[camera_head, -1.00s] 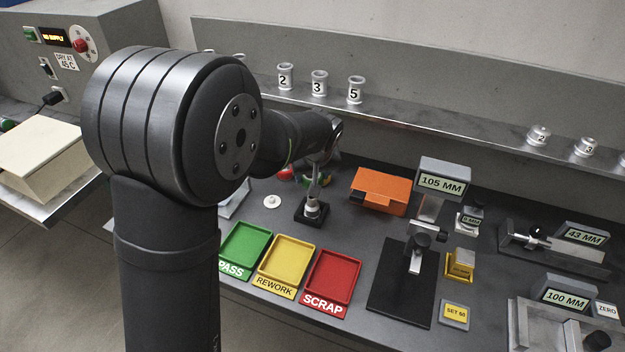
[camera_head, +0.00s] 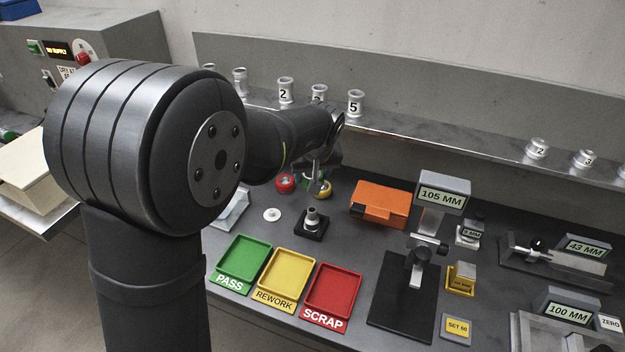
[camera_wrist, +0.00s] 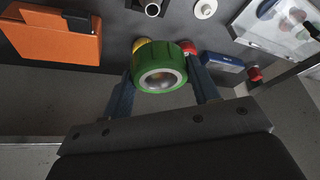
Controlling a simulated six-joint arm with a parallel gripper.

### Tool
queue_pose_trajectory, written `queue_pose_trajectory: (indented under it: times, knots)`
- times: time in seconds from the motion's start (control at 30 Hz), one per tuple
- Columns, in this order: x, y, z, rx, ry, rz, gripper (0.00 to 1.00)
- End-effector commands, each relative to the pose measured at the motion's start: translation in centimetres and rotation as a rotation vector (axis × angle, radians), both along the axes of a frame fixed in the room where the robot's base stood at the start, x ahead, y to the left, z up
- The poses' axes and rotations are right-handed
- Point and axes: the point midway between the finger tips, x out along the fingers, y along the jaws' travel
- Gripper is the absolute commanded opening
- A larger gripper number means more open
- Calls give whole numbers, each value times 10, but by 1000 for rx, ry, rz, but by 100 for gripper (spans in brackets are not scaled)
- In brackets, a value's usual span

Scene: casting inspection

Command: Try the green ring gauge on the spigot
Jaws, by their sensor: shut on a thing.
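The green ring gauge (camera_wrist: 150,54) is between my gripper's (camera_wrist: 162,68) two fingers in the wrist view, its bore facing the camera. My gripper is shut on it. In the head view the gripper (camera_head: 314,172) is behind the spigot, and only a bit of green (camera_head: 305,181) shows by it. The spigot (camera_head: 312,215) is a metal post standing upright on a dark square base. Its top also shows in the wrist view (camera_wrist: 152,9), apart from the ring.
Red (camera_head: 285,184) and yellow (camera_head: 323,189) rings sit near the gripper. An orange case (camera_head: 382,201) is to the right. Green (camera_head: 243,262), yellow (camera_head: 286,279) and red (camera_head: 333,292) trays lie in front. A shelf (camera_head: 420,130) with numbered parts runs behind.

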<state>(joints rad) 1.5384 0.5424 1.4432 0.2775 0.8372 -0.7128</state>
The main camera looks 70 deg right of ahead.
Motion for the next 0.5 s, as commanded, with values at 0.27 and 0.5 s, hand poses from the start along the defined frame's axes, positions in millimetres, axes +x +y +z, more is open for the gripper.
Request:
queue_pose_trajectory:
  times: [0.27, 0.5]
  knots:
    - [0, 0, 24, -3, -1, 1, 31]
    - [0, 0, 42, -1, 0, 0, 31]
